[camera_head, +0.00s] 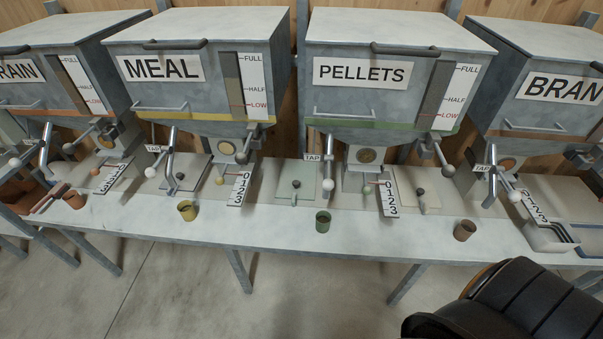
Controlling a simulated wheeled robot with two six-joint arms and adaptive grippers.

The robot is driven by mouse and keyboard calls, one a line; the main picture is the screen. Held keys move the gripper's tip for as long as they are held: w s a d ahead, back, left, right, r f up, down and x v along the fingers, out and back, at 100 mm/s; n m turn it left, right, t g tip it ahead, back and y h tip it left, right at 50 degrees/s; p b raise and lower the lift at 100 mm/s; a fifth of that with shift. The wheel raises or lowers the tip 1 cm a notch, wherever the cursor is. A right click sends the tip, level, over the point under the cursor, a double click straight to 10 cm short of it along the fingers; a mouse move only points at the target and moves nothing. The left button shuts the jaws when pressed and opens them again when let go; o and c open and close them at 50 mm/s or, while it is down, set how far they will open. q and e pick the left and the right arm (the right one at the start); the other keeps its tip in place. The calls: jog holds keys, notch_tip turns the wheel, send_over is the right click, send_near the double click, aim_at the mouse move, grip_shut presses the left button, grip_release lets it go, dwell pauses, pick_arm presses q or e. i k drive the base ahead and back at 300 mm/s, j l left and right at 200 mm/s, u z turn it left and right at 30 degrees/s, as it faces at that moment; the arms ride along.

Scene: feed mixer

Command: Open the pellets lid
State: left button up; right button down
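The pellets bin (345,95) is a grey metal hopper labelled PELLETS, right of the middle in the head view. Its flat grey lid (395,28) lies closed on top. A dark bar handle (405,49) sits at the lid's front edge, right of centre. A lighter metal bar (345,113) runs across the bin's front below the label. A level strip marked FULL, HALF and LOW is at the front right. Neither of my grippers is in view.
Similar bins stand alongside: meal (195,85) to the left and bran (550,85) to the right. Taps and levers stick out below them. Small cups, including a green one (323,222), stand on the bench (270,229).

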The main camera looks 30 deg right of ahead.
aim_at(394, 32)
jog(key=z, duration=1.4)
